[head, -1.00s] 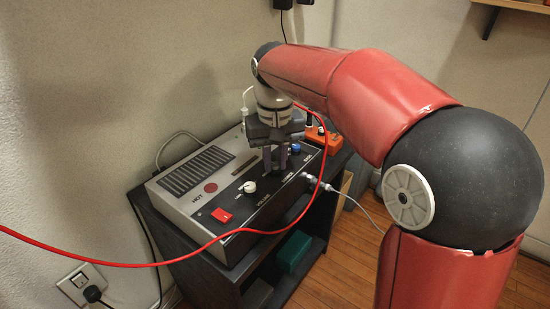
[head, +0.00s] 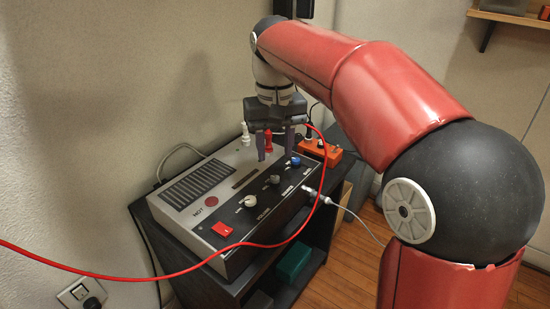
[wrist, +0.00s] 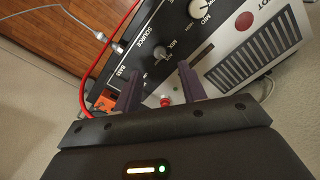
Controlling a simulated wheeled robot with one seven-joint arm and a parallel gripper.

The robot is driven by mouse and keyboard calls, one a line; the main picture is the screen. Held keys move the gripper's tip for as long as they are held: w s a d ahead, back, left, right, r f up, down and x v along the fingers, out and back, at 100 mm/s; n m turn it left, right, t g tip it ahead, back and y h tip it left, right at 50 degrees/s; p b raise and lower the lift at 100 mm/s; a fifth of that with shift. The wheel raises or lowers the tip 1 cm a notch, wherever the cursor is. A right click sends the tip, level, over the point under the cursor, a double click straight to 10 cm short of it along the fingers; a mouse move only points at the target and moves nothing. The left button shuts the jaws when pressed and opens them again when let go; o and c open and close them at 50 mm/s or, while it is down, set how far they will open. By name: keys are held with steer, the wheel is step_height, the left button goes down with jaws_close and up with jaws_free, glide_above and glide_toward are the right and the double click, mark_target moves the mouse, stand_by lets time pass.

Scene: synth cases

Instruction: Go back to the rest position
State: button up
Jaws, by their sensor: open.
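My gripper (head: 276,150) hangs above the back part of a grey and black amplifier-like box (head: 185,222). Its two purple fingers are apart, with nothing held between them. In the wrist view the open fingers (wrist: 158,78) point toward the panel, clear of the grey knob (wrist: 160,52). A red plug (head: 268,139) shows behind the fingers, and a small red end shows between them in the wrist view (wrist: 165,101). My red arm reaches in from the right.
The box has a white knob (head: 250,201), blue knob (head: 295,161) and red switch (head: 222,229). A red cable (head: 130,277) loops across the front. A grey plug (head: 309,190) sits in the front face. An orange box (head: 318,150) stands behind. The wall is close at left.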

steer(key=shift+r, duration=0.4)
steer(key=s+d+f+m+t, duration=0.1)
steer(key=s+d+f+t, duration=0.1)
steer(key=s+d+f, duration=0.2)
steer(key=s+d+f+m+t, duration=0.1)
steer(key=s+d+f+t, duration=0.2)
steer(key=s+d, duration=0.7)
steer(key=s+f, duration=0.2)
steer(key=s, duration=0.4)
steer(key=shift+s+d+f+m+t, duration=0.2)
steer(key=shift+d+m+t, duration=0.1)
steer(key=shift+m, duration=0.1)
stand_by(0.4)
